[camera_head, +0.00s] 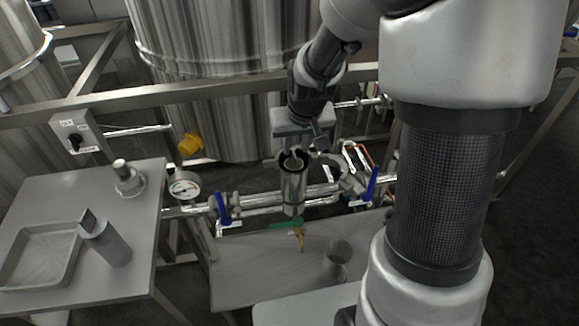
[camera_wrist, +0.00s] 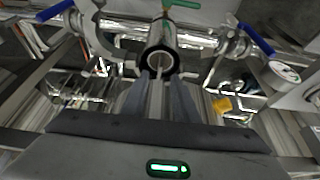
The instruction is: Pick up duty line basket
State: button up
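An upright metal strainer housing (camera_head: 293,190) with a dark-rimmed open top stands in the pipe line in the head view. It also shows in the wrist view (camera_wrist: 162,48). My gripper (camera_head: 296,153) points down right at its mouth. In the wrist view, the two dark fingers of my gripper (camera_wrist: 160,84) reach to the rim, with a narrow gap and a thin pale strip between them. I cannot tell whether the fingers grip that strip. The duty line basket cannot be made out clearly; the housing walls and my fingers hide the inside.
Blue-handled valves (camera_head: 222,207) (camera_head: 371,183) flank the housing, with a gauge (camera_head: 184,187) to the left. A green-handled brass tap (camera_head: 300,236) is below. A grey cup (camera_head: 337,258) stands on the lower bench. The left table holds a tray (camera_head: 38,258), a grey bottle (camera_head: 107,245) and a metal cap (camera_head: 126,180).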

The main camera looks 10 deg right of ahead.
aim_at(295, 156)
jog(key=b+x, duration=0.1)
jog(key=x, duration=0.4)
jog(key=shift+s+f, duration=0.15)
jog(key=shift+f, duration=0.05)
grip_shut()
dwell(1.2)
